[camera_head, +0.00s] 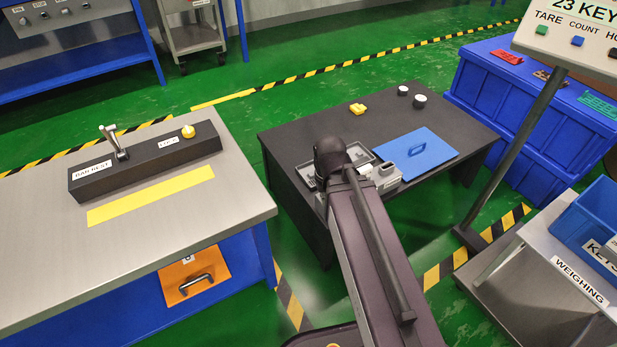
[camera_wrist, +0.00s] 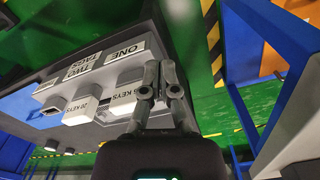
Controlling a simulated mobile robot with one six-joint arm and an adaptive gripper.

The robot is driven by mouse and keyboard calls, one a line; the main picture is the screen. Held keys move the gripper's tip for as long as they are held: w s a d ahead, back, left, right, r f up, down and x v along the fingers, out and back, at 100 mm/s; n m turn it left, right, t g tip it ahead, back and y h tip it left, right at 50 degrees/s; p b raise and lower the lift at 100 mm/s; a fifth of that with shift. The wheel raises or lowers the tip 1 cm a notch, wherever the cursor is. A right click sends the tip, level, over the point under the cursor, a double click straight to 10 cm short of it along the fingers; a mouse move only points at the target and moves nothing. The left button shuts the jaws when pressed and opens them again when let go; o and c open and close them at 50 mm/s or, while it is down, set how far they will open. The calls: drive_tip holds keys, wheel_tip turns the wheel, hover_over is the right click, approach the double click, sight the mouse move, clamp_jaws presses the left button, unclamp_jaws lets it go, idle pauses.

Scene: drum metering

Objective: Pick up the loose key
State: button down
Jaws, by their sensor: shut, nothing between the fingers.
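I cannot make out a loose key in either view. My gripper (camera_wrist: 160,68) shows in the wrist view with its two fingers together and empty. It is over or beside the grey unit (camera_wrist: 110,80) with white labels reading "ONE", "TWO TAGS" and "20 KEYS"; I cannot tell if it touches. In the head view this grey unit (camera_head: 386,178) is partly behind my arm, on the dark table (camera_head: 300,120). My fingertips are hidden there.
A blue panel with a handle (camera_head: 415,152) lies right of the grey unit. Yellow pieces (camera_head: 357,108) and two dark, white-topped cylinders (camera_head: 419,101) stand farther back. A steel bench (camera_head: 150,245) is left; a sign post (camera_head: 515,150) and weighing stand (camera_head: 540,285) are right.

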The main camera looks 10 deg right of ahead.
drive_tip(key=c, duration=1.4)
unclamp_jaws()
drive_tip(key=c, duration=0.7)
unclamp_jaws()
drive_tip(key=shift+w+r, duration=0.15)
drive_tip(key=shift+r, duration=0.05)
drive_tip(key=shift+o, duration=0.3)
drive_tip(key=w+f+n+b, duration=0.1)
drive_tip(key=w+n, duration=0.2)
drive_tip(key=w, duration=2.1)
drive_tip(key=shift+w+d+f+n, duration=0.25)
drive_tip(key=shift+d+f+n, duration=0.05)
drive_tip(key=shift+d+n, duration=0.1)
drive_tip(key=shift+f, duration=0.15)
drive_tip(key=b, duration=0.9)
hover_over(311, 174)
wheel_tip(311, 174, down, 8)
drive_tip(key=shift+a, duration=0.15)
drive_tip(key=shift+f, duration=0.2)
drive_tip(key=shift+f, duration=0.1)
drive_tip(key=shift+d+f+b, duration=0.2)
drive_tip(key=shift+f+b, duration=2.3)
drive_tip(key=shift+b, duration=0.05)
